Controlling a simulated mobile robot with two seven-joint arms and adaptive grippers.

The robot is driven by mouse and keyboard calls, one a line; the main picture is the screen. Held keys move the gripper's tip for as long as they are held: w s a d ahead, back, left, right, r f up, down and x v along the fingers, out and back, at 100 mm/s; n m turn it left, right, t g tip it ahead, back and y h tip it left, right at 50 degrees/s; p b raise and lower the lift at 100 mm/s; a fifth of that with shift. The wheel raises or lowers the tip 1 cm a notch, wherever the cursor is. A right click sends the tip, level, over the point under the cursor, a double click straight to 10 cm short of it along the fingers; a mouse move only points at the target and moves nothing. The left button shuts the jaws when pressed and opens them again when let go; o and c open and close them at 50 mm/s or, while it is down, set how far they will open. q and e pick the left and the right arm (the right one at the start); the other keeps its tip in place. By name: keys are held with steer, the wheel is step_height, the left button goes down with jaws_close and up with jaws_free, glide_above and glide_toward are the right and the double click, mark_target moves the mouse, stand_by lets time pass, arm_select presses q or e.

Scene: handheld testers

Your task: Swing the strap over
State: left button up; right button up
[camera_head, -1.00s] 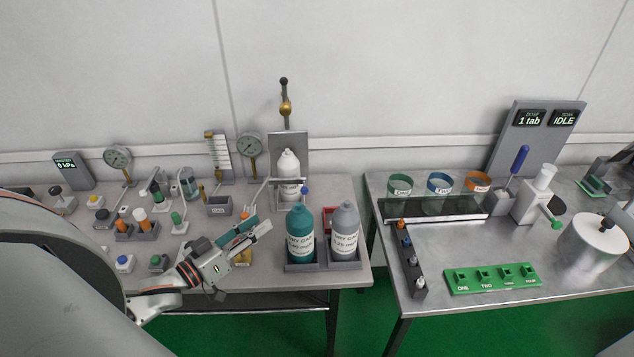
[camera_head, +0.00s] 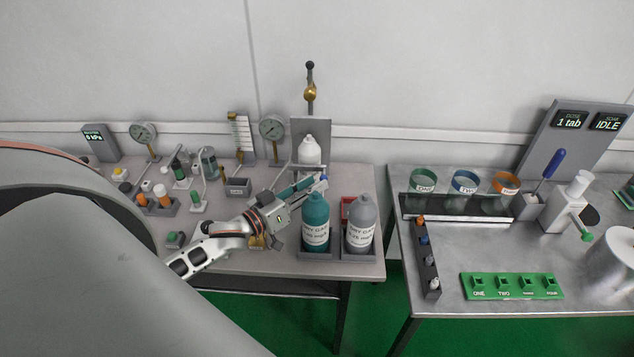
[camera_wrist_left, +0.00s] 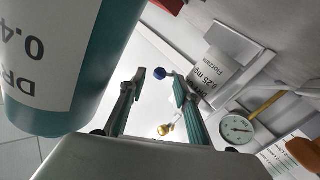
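A white bottle (camera_head: 310,152) stands against a grey upright plate (camera_head: 326,133) at the back of the left bench. A grey strap-like bar (camera_head: 308,168) crosses low in front of it, and a blue knob (camera_head: 323,179) shows just below. My left gripper (camera_head: 311,184) reaches in from the left, close in front of the bar. In the left wrist view the fingers (camera_wrist_left: 160,88) are apart, with the blue knob (camera_wrist_left: 160,73) seen between the tips. I cannot tell whether they touch it. The labelled bottle (camera_wrist_left: 212,75) is beside one finger. My right gripper is not in view.
A teal bottle (camera_head: 316,220) and a grey bottle (camera_head: 361,222) stand in a rack just right of my left gripper; the teal one looms large in the left wrist view (camera_wrist_left: 75,100). A pressure gauge (camera_head: 272,127) is behind. A gap separates the right bench (camera_head: 440,220).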

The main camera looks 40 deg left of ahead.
arm_select(q)
steer(key=shift+x, duration=1.05)
jaws_close()
steer(key=shift+s+a+m+g+h, duration=0.1)
steer(key=shift+s+m+g+h, duration=0.1)
steer(key=shift+s+m+h, duration=0.3)
steer(key=shift+s+m+g+h, duration=0.2)
steer(key=shift+m+h, duration=0.1)
steer(key=shift+h, duration=0.4)
